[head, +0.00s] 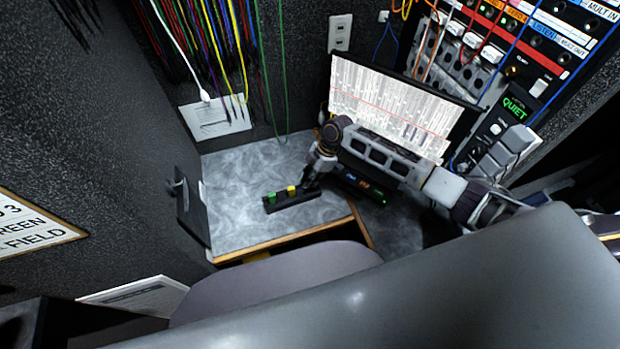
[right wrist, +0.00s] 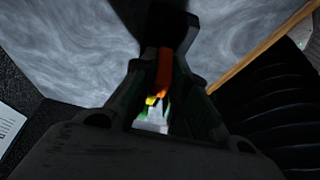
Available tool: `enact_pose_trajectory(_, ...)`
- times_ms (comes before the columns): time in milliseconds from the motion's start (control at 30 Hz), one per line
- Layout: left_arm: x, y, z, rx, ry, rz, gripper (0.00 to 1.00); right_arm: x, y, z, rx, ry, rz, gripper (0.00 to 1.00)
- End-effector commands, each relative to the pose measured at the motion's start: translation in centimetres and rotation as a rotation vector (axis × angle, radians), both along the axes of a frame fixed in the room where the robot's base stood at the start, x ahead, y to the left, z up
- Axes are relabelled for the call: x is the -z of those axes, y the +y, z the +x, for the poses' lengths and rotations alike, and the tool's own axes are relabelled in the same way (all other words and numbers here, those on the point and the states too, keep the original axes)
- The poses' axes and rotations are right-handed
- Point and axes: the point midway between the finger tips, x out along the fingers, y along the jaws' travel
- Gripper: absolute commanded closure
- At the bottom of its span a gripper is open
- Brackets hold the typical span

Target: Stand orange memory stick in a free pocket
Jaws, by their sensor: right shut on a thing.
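My right gripper (head: 310,183) is over the grey desk at the right end of a black holder (head: 293,203). A green stick (head: 271,197) and a yellow stick (head: 291,190) stand in the holder. In the right wrist view my right gripper (right wrist: 163,85) is shut on the orange memory stick (right wrist: 164,68), which shows between the fingers. The black holder (right wrist: 168,28) lies beyond it in that view. I cannot tell whether the orange stick's lower end is inside a pocket. The orange stick is hidden in the head view. My left gripper is not in view.
The grey desk (head: 235,215) has a wooden front edge and is clear left of the holder. A dark panel (head: 192,205) stands at its left edge. A lit monitor (head: 390,110) and a small console (head: 365,185) are behind my right arm. A chair (head: 270,285) stands in front.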

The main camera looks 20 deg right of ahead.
Motion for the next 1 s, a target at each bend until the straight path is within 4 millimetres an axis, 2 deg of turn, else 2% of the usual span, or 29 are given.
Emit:
enact_pose_trajectory(367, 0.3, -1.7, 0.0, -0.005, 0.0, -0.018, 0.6, 0.6, 0.0, 0.0, 0.0, 0.0, 0.0, 0.97)
enact_pose_trajectory(1000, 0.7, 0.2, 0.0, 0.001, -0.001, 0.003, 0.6, 1.6, 0.0, 0.0, 0.0, 0.001, 0.0, 0.97)
